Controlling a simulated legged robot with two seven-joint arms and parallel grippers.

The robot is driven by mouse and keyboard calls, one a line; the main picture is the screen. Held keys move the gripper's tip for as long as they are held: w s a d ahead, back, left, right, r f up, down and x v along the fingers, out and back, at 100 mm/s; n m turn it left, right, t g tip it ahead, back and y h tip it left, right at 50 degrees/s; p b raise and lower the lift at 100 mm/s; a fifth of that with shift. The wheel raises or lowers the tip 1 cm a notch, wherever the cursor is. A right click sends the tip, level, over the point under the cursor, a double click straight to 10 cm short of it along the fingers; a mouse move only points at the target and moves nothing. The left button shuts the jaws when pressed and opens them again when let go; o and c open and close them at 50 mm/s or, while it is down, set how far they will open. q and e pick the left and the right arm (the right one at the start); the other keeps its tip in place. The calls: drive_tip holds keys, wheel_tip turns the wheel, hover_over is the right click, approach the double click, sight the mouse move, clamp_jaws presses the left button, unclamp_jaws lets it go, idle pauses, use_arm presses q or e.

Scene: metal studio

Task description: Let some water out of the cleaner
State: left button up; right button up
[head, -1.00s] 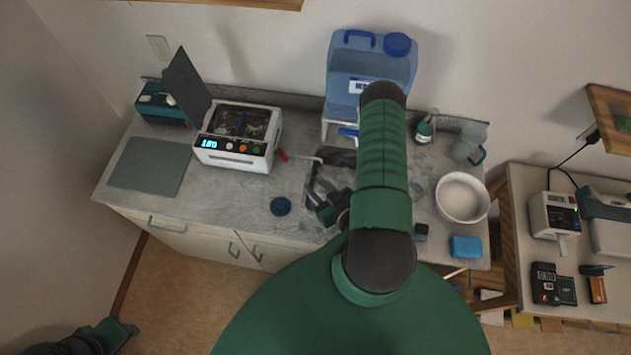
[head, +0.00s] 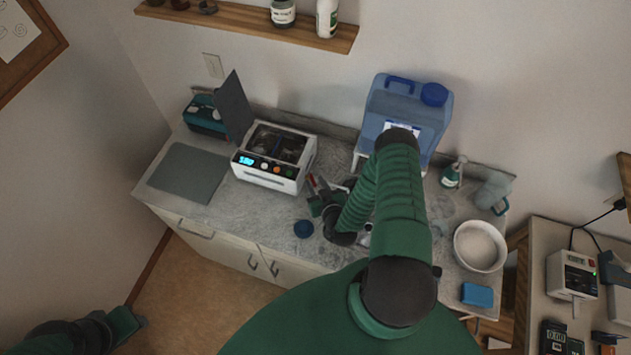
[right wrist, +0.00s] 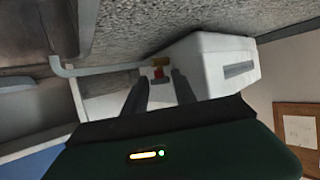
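The white cleaner (head: 268,172) stands on the counter with its dark lid raised and blue digits lit on its front panel. In the right wrist view the cleaner (right wrist: 215,62) has a brass drain valve with a red handle (right wrist: 158,73) and a pale pipe (right wrist: 100,70) on its side. My right gripper (head: 318,196) is beside the cleaner's right side. In the right wrist view its two dark fingers (right wrist: 160,88) are apart, with the red handle showing beyond and between them. My left gripper (head: 130,320) hangs at lower left, away from the counter; its fingers are unclear.
A blue water container (head: 408,110) stands behind my right arm, which hides much of the sink. A white bowl (head: 480,246), blue sponge (head: 477,295) and jug (head: 493,190) are at right. A grey mat (head: 187,172) lies left.

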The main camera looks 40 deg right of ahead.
sight(309, 177)
drive_tip(key=shift+w+d+f, duration=0.1)
drive_tip(key=shift+w, duration=0.1)
clamp_jaws()
idle(0.4)
drive_tip(key=shift+w+a+m+g+h+b, duration=0.2)
drive_tip(key=shift+a+m+g+h, duration=0.2)
drive_tip(key=shift+m+h, duration=0.3)
drive_tip(key=shift+w+a+m+g+h+b, duration=0.15)
drive_tip(key=shift+a+m+g+h, duration=0.2)
drive_tip(key=shift+m+h, duration=0.35)
drive_tip(key=shift+w+a+m+g+h+b, duration=0.2)
drive_tip(key=shift+w+m+g+h+b, duration=0.05)
drive_tip(key=shift+m+g+h, duration=0.65)
drive_tip(key=shift+w+a+m+g+h+b, duration=0.25)
drive_tip(key=shift+m+g+h, duration=0.5)
drive_tip(key=shift+m, duration=0.25)
drive_tip(key=shift+c, duration=0.2)
unclamp_jaws()
drive_tip(key=shift+o, duration=0.2)
drive_tip(key=shift+d, duration=0.1)
